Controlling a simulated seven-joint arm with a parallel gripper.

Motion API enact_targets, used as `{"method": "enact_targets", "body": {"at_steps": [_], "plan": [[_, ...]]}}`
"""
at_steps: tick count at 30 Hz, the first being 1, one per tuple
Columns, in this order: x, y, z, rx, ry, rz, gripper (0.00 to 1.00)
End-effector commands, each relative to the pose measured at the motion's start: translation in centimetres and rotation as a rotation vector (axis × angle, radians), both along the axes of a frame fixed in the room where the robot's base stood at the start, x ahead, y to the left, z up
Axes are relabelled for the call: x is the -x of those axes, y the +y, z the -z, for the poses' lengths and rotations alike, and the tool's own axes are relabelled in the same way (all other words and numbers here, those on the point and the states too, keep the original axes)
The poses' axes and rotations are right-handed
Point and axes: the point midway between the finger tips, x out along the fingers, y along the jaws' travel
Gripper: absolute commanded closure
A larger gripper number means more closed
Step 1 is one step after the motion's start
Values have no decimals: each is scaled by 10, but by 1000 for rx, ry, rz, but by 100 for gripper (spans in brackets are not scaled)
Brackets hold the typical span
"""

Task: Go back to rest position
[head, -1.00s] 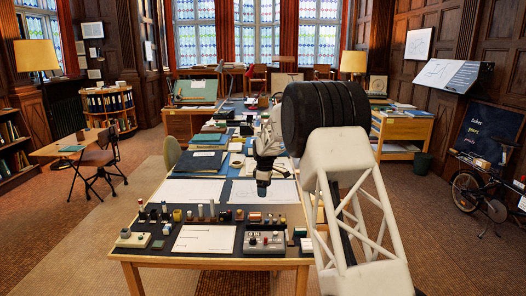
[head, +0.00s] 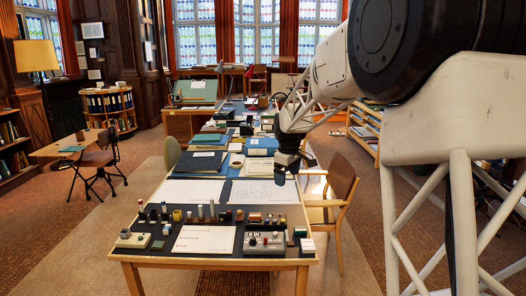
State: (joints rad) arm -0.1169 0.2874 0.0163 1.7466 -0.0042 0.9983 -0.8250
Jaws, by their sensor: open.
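My gripper (head: 281,176) hangs over the right part of the long table (head: 222,262), above the drawing sheets. It points down and its jaws are open, with nothing seen between them. My arm comes in from the right and covers much of the right side of the head view.
A row of small bottles and blocks (head: 200,212) stands along the table's near part. A control box with knobs (head: 264,242) sits at the front right. A wooden chair (head: 340,190) stands at the table's right side. Open floor (head: 345,265) lies to the right.

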Motion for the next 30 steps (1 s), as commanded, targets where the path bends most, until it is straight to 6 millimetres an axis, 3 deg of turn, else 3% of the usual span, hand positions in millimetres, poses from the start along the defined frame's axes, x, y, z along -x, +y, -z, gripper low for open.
{"method": "enact_targets", "body": {"at_steps": [16, 30], "plan": [[124, -36, -50, -23, -32, 221, 12], [233, -61, -68, -48, -59, 412, 12]]}}
